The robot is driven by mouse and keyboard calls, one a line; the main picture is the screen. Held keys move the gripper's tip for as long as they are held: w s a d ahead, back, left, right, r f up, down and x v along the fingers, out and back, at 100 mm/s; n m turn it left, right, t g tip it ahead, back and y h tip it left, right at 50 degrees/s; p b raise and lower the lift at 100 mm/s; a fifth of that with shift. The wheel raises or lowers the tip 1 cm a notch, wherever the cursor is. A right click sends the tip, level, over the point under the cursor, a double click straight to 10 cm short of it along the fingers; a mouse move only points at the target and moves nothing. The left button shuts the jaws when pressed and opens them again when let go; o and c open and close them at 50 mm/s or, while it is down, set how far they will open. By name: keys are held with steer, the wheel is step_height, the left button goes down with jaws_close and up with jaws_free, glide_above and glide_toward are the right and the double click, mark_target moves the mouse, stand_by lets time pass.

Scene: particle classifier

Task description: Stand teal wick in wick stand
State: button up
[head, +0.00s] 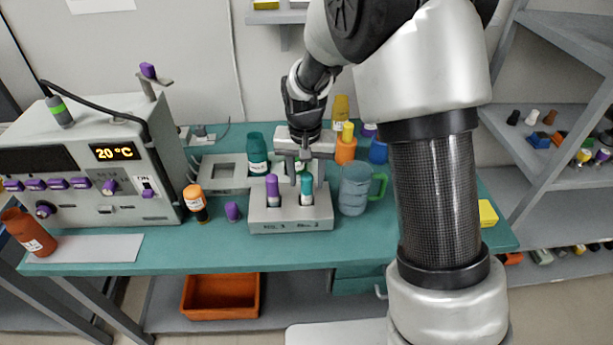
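The wick stand (290,225) is a light grey block near the front middle of the teal bench. The teal wick (306,191) stands upright in its right slot, with its white lower part showing. A purple wick (272,188) stands in the left slot. My gripper (299,178) points down just above and behind the stand, close to the top of the teal wick. Whether its fingers touch the teal wick, and whether they are open or shut, is too small to tell. My gripper hides part of the things behind the stand.
An instrument (80,165) reading 20 °C stands at left. Several bottles crowd behind.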

steer(key=shift+r, duration=0.1)
step_height(320, 180, up, 12)
steer(key=s+p, duration=0.1)
steer(key=s, duration=0.1)
steer(key=s+d+r+t, duration=0.2)
steer(key=s+d+r, duration=0.4)
steer(key=s+r, duration=0.25)
steer(key=s+d+r+n+t, duration=0.1)
steer(key=s+d, duration=0.1)
steer(key=s, duration=0.4)
steer(key=s+d+r+n+t, duration=0.1)
steer(key=s+d, duration=0.1)
steer(key=s, duration=0.5)
steer(key=shift+s+d+r, duration=0.15)
steer(key=shift+s+r, duration=0.05)
steer(key=shift+r, duration=0.05)
steer(key=shift+c, duration=0.5)
